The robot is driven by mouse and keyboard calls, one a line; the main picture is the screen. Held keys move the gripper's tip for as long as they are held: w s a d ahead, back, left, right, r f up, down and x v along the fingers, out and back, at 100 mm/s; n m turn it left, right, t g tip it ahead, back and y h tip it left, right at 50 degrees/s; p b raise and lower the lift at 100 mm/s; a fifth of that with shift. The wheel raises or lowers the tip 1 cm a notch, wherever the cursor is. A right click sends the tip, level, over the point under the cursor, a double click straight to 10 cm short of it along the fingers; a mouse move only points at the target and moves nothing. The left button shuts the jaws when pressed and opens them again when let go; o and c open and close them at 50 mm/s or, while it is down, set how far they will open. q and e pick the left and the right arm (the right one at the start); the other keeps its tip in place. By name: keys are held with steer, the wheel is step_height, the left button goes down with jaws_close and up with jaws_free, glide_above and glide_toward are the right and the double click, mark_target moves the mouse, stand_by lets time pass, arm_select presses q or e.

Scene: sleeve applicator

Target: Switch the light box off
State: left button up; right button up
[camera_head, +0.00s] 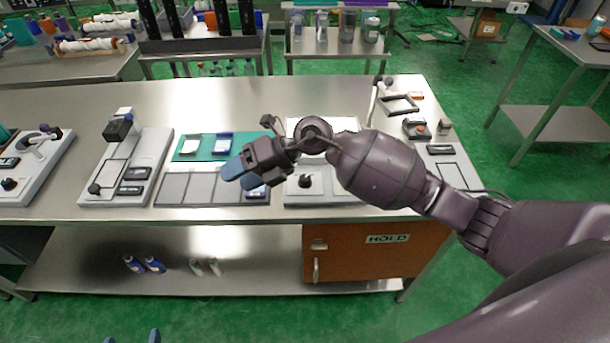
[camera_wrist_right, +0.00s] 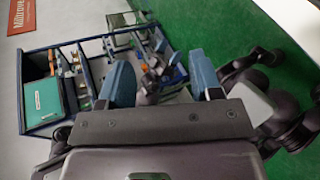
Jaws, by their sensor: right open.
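The light box, as far as I can tell, is the white unit (camera_head: 298,197) on the middle of the metal bench, with a pale panel at its back and a black knob (camera_head: 305,181) at its front. My right arm crosses over it and hides part of it. My right gripper (camera_head: 241,175) is open and empty, left of the knob, over the grey panels and the teal mat's edge. The right wrist view shows its two blue fingers (camera_wrist_right: 160,82) apart with nothing between them. Two blue fingertips of my left gripper (camera_head: 132,338) show apart at the bottom edge.
A row of grey panels (camera_head: 205,187) and a teal mat (camera_head: 214,146) lie left of the light box. A white device (camera_head: 150,157) stands further left. Small tools and a black frame (camera_head: 399,105) are at right. An orange cabinet (camera_head: 345,262) is below.

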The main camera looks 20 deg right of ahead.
steer(key=w+d+f+n+g+h, duration=0.1)
steer(key=w+d+f+h, duration=0.3)
steer(key=d+h, duration=0.35)
steer(key=h, duration=0.5)
glide_toward(305, 177)
step_height(305, 177, down, 10)
steer(key=shift+r+p, duration=0.2)
steer(key=shift+p, duration=0.15)
steer(key=c, duration=0.9)
steer(key=shift+c, duration=0.2)
